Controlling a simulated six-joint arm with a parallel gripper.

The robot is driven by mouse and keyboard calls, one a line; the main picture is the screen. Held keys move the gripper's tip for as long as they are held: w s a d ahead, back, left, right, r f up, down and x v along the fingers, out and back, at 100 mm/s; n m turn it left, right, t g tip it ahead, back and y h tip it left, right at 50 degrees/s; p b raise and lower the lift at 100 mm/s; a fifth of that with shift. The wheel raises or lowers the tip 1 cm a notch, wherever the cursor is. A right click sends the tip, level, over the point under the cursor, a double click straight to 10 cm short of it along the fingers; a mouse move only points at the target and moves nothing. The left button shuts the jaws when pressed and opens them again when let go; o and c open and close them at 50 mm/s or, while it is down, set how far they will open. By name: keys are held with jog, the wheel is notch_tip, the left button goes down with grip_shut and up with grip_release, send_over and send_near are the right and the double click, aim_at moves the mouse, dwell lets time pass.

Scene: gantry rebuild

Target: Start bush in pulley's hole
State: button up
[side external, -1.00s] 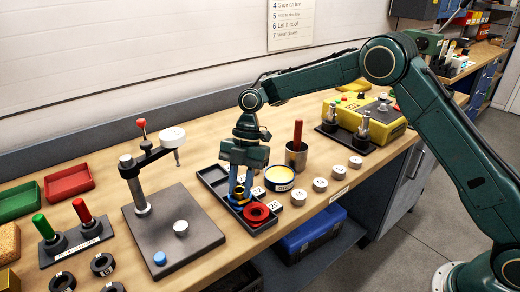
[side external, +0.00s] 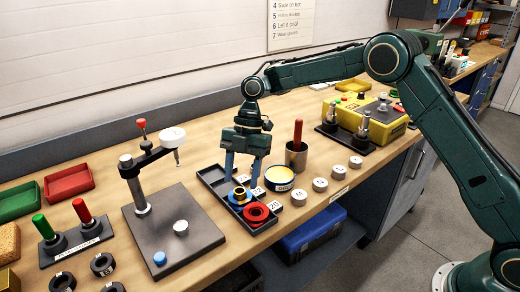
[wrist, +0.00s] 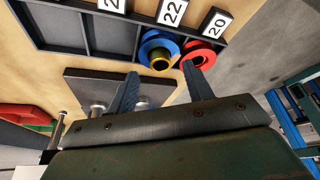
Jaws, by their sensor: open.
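A blue pulley (side external: 235,200) lies in the tray beside a red pulley (side external: 256,212). A yellow bush (side external: 241,192) stands at the middle of the blue pulley, its top above the rim. In the wrist view the bush (wrist: 161,61) shows as a yellow ring with a dark bore, over the blue pulley (wrist: 153,40). How deep it sits in the hole is hidden. My gripper (side external: 243,180) is above the blue pulley with its fingers wide apart and nothing between them. In the wrist view the open fingers (wrist: 160,71) flank the bush, apart from it.
The dark compartment tray (side external: 209,176) has number tags along one side. A press stand (side external: 141,200) on a dark plate is to the left. A yellow-labelled tin (side external: 279,178), a cup (side external: 297,158) with a red handle and several white-topped pieces stand to the right.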

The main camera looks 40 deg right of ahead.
jog(key=v, duration=0.4)
jog(key=shift+w+d+r, duration=0.1)
jog(key=shift+d+r, duration=0.05)
jog(key=shift+r, duration=0.15)
jog(key=shift+r, duration=0.1)
dwell(0.8)
jog(key=s+d+r+m+t, duration=0.2)
jog(key=s+d+r+m, duration=0.1)
jog(key=s+r+m, duration=0.4)
jog(key=s+d+r+m+t, duration=0.25)
jog(key=s+r+m, duration=0.25)
jog(key=s+r, duration=0.3)
jog(key=s+d+f+m+t+h, duration=0.1)
jog(key=s+d+f+m+h, duration=0.1)
jog(key=s+d+m, duration=0.3)
jog(key=s+d+f+m+t+h, duration=0.1)
jog(key=s+d+m, duration=0.4)
jog(key=s, duration=0.9)
jog(key=shift+f+m+t+h, duration=0.4)
jog(key=shift+f+m+t, duration=0.2)
jog(key=shift+m, duration=0.4)
